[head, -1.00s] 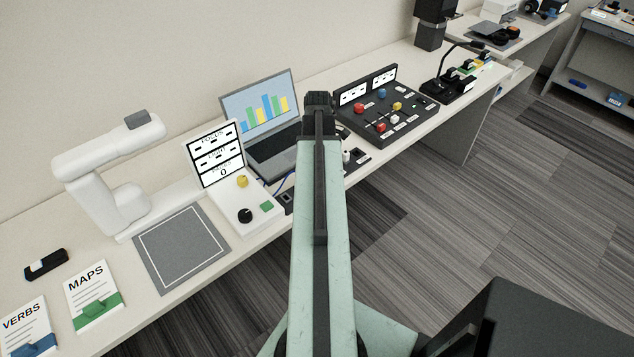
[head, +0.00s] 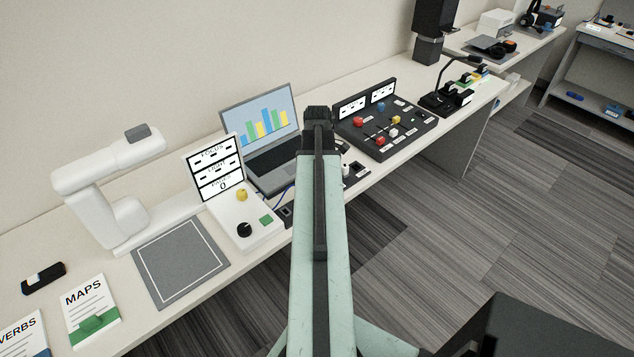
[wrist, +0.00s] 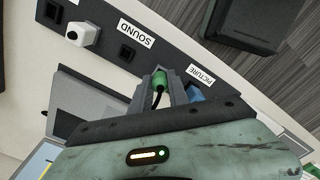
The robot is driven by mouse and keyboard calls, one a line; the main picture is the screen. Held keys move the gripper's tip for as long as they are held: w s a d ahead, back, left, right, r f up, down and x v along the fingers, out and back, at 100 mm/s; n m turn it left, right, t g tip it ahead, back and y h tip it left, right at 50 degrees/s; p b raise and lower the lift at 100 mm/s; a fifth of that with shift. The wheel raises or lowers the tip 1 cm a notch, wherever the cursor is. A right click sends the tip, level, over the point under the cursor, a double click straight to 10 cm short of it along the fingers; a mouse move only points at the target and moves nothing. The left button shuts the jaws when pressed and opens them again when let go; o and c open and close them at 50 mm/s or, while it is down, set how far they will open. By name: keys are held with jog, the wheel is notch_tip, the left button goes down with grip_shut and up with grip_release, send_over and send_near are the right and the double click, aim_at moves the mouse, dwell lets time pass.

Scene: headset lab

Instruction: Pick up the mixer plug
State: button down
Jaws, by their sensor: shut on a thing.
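In the wrist view, a green plug (wrist: 159,79) with a dark cable is between the fingers of my gripper (wrist: 161,88). The gripper is shut on it, over the dark panel with the labels SOUND (wrist: 136,33) and PICTURE (wrist: 201,76). I cannot tell whether the plug is clear of the panel. In the head view my arm hides the fingertips and the plug. The black mixer console (head: 385,122), with coloured knobs, stands just to the right of my arm.
A white plug (wrist: 83,33) stands on the panel, beside dark sockets. A blue piece (wrist: 197,93) is close to my right finger. The laptop (head: 260,122) and white control box (head: 240,215) stand left of my arm. Open floor (head: 430,240) lies in front of the bench.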

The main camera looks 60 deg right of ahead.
notch_tip(320, 180, up, 9)
jog(key=p, duration=0.8)
jog(key=shift+f, duration=0.1)
jog(key=shift+f, duration=0.1)
jog(key=shift+d, duration=0.1)
jog(key=s+d, duration=0.2)
jog(key=d, duration=0.4)
jog(key=shift+b, duration=0.3)
jog(key=shift+f+b, duration=1)
jog(key=shift+f, duration=0.1)
